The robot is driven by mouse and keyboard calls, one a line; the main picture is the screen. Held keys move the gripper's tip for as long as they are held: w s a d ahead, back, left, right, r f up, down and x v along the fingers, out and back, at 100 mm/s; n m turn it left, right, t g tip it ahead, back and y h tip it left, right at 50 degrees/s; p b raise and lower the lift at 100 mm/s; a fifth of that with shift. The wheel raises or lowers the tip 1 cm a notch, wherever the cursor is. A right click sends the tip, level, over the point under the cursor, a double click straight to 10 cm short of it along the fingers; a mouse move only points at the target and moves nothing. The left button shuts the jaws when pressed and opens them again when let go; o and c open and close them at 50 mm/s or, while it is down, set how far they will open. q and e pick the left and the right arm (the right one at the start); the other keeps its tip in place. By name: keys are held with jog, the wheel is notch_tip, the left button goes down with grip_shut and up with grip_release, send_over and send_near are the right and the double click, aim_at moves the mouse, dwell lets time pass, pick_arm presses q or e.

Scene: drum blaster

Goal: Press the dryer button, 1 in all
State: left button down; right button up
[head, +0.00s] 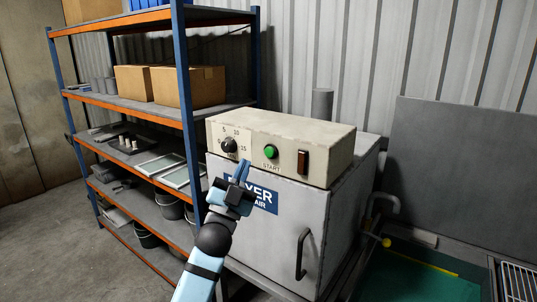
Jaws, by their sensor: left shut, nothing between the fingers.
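The dryer (326,216) is a pale grey metal box with a cream control panel (326,141) on top. The panel carries a black dial (229,145) with numbers, a green round button (270,151) labelled START, and a dark brown rocker switch (303,162). My left gripper (241,165) is shut and empty. Its fingertips point up, just below and left of the green button, between it and the dial in the picture. It covers part of the blue dryer sign (264,196). I cannot tell whether the fingertips touch the panel. My right gripper is not in view.
A blue and orange shelf rack (184,95) stands at the left with cardboard boxes (189,86), trays and buckets. The dryer door has a black handle (302,254). At the right are a grey panel (465,175) and a green-bottomed basin (415,280).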

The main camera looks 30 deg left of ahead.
aim_at(270, 152)
pick_arm(q)
jog(key=shift+w+d+b, duration=0.15)
jog(key=shift+w+b, duration=0.1)
jog(key=shift+w, duration=1.35)
jog(key=shift+w+d+b, duration=0.1)
jog(key=shift+w+b, duration=0.15)
jog(key=shift+w, duration=1.35)
jog(key=shift+w, duration=0.4)
